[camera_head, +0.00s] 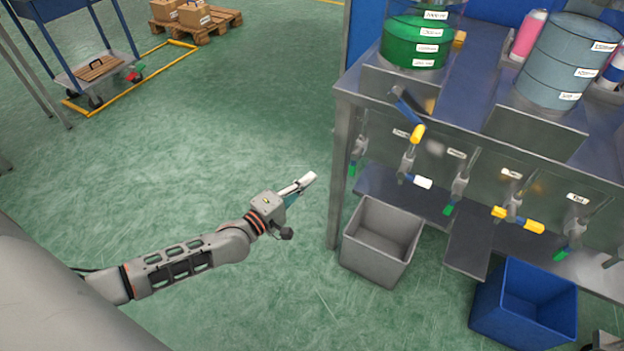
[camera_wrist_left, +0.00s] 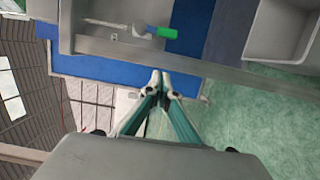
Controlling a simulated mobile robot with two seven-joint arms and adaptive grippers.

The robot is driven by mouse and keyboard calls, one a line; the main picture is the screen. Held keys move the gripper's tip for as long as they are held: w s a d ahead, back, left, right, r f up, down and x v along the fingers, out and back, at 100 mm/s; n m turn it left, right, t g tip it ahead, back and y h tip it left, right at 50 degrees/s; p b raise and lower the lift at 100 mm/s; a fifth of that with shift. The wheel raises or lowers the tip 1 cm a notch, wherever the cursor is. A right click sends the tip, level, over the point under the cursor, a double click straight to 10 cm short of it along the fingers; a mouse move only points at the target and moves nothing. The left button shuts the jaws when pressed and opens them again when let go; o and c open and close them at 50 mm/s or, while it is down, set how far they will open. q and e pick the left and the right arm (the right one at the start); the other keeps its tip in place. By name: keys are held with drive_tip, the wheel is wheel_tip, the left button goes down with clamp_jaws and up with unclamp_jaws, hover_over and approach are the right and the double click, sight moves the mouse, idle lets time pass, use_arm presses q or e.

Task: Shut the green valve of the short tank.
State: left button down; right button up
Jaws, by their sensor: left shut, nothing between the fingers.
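Two tanks stand on the bench: one with green contents (camera_head: 413,45) at the left and a grey-blue drum (camera_head: 562,62) at the right. I cannot tell which one the task calls short. Below them, green-handled valves show at the left (camera_head: 352,168), the middle (camera_head: 448,208) and the right (camera_head: 560,255). My left gripper (camera_head: 312,177) is shut and empty, left of the bench leg and apart from the valves. In the left wrist view its fingertips (camera_wrist_left: 161,82) meet, with a green valve handle (camera_wrist_left: 165,32) beyond them. My right gripper is not in view.
Yellow-handled valves (camera_head: 417,135) sit among the green ones. A grey bin (camera_head: 376,212) and a blue bin (camera_head: 545,275) stand below. The bench leg (camera_head: 337,190) is close to my left gripper.

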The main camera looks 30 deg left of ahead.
sight(355, 161)
use_arm(q)
drive_tip(key=x, duration=0.2)
drive_tip(key=b+x, duration=0.1)
drive_tip(key=x, duration=0.4)
drive_tip(key=shift+w+d+f, duration=0.3)
drive_tip(key=shift+w+f, duration=0.05)
drive_tip(key=shift+f, duration=0.05)
drive_tip(key=d, duration=0.3)
drive_tip(key=shift+s+d+r, duration=0.15)
drive_tip(key=shift+d+r, duration=0.1)
drive_tip(key=shift+d, duration=0.05)
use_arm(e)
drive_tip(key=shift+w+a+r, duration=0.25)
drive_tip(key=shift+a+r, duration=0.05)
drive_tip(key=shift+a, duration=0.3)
use_arm(q)
drive_tip(key=shift+s+f, duration=0.1)
drive_tip(key=shift+s, duration=0.05)
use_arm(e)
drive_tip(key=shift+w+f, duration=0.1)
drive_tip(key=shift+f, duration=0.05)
